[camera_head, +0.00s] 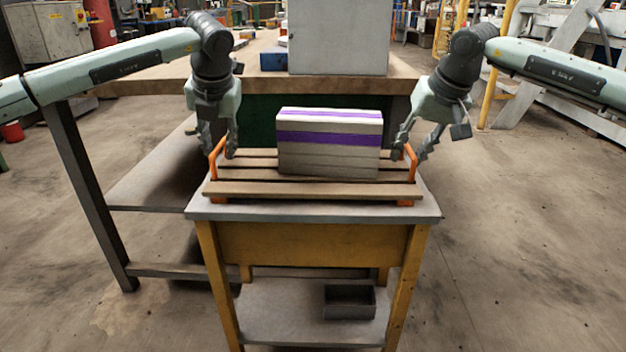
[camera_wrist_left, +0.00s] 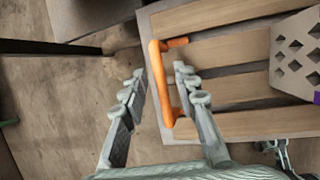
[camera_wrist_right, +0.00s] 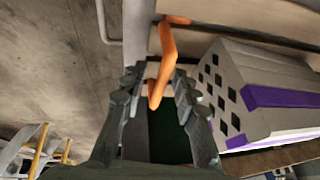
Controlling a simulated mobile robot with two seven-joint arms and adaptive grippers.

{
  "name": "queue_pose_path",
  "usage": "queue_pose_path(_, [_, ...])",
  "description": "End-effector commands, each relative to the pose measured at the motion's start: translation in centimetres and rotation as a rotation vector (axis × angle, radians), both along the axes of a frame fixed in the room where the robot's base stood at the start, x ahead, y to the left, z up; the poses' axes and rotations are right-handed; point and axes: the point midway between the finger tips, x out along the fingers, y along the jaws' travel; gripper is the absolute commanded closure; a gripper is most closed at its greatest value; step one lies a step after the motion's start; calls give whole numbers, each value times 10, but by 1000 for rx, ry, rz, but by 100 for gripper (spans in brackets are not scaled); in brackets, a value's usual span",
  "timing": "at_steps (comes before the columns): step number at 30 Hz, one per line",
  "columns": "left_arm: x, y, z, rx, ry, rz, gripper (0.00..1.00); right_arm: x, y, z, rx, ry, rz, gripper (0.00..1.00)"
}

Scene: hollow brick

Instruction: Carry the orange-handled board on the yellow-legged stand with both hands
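The slatted wooden board (camera_head: 300,190) lies on the grey top of the yellow-legged stand (camera_head: 312,210). It has an orange handle at each end, the left handle (camera_head: 214,157) and the right handle (camera_head: 411,160). A grey hollow brick (camera_head: 329,160) with purple bands sits on the board. My left gripper (camera_head: 219,152) is open, with its fingers on either side of the left handle, which also shows in the left wrist view (camera_wrist_left: 157,75). My right gripper (camera_head: 409,155) is open around the right handle, which shows between its fingers in the right wrist view (camera_wrist_right: 166,60).
A large workbench (camera_head: 263,84) stands behind the stand, with a grey cabinet (camera_head: 338,38) and a blue box (camera_head: 273,60) on it. A small dark bin (camera_head: 349,302) sits on the stand's lower shelf. The floor to the right is open.

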Motion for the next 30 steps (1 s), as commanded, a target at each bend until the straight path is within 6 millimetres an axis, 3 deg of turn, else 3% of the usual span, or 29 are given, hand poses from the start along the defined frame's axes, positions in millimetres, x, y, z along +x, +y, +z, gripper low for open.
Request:
queue_pose_path(15, [-36,-19,90,1,-3,0,71,0,1,0,1,0,1,70])
queue_pose_path(23, [-43,-22,103,1,0,1,71,-2,0,7,2,-2,1,70])
queue_pose_path(30, [-43,-21,104,1,0,1,71,-19,-9,48,2,-4,1,70])
